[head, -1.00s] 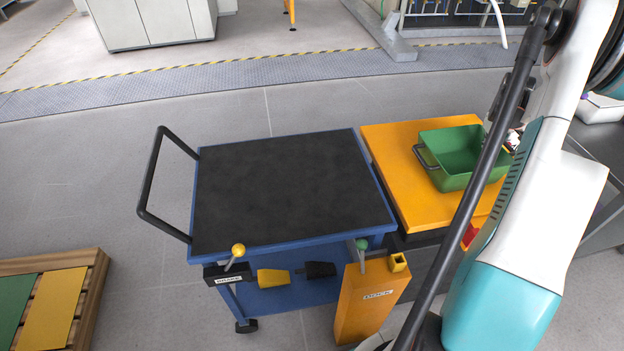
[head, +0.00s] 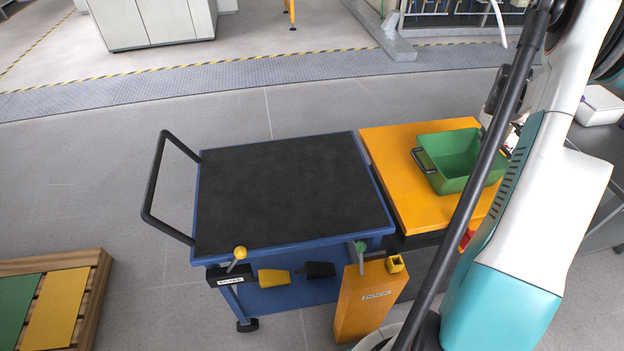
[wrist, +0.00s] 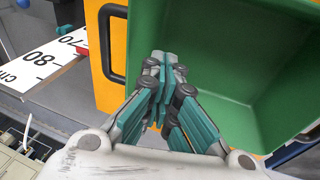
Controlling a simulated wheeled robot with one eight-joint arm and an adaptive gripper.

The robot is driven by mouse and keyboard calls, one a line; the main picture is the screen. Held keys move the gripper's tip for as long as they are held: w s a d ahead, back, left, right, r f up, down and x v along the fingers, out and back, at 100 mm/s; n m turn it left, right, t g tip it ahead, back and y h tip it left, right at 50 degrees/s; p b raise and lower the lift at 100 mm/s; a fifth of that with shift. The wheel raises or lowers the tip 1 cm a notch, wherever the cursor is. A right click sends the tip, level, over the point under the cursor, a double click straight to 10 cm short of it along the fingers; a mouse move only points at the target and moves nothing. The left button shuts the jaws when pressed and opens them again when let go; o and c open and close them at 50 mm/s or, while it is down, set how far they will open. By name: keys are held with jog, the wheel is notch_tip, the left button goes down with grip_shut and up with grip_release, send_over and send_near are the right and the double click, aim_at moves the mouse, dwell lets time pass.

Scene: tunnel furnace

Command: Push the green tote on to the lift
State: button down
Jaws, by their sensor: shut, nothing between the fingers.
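The green tote (head: 449,181) is an open, empty-looking tray with a dark handle on its left end. It sits upright on the orange-topped platform (head: 422,215); my arm hides its right end in the head view. In the wrist view the tote (wrist: 221,55) fills the upper right, with its black handle at left. My gripper (wrist: 165,62) is shut and empty, its fingertips over or against the tote's green wall; I cannot tell whether they touch. In the head view the gripper is mostly hidden behind my arm.
A blue cart (head: 290,190) with a black top stands left of the platform, close beside it. An orange DOCK post (head: 370,300) stands in front. A wooden pallet (head: 95,285) lies lower left. A grey bench with a white numbered scale (wrist: 40,65) shows in the wrist view.

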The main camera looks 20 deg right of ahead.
notch_tip(320, 180, up, 8)
jog(key=p, duration=0.4)
jog(key=shift+f, duration=0.1)
dwell(0.5)
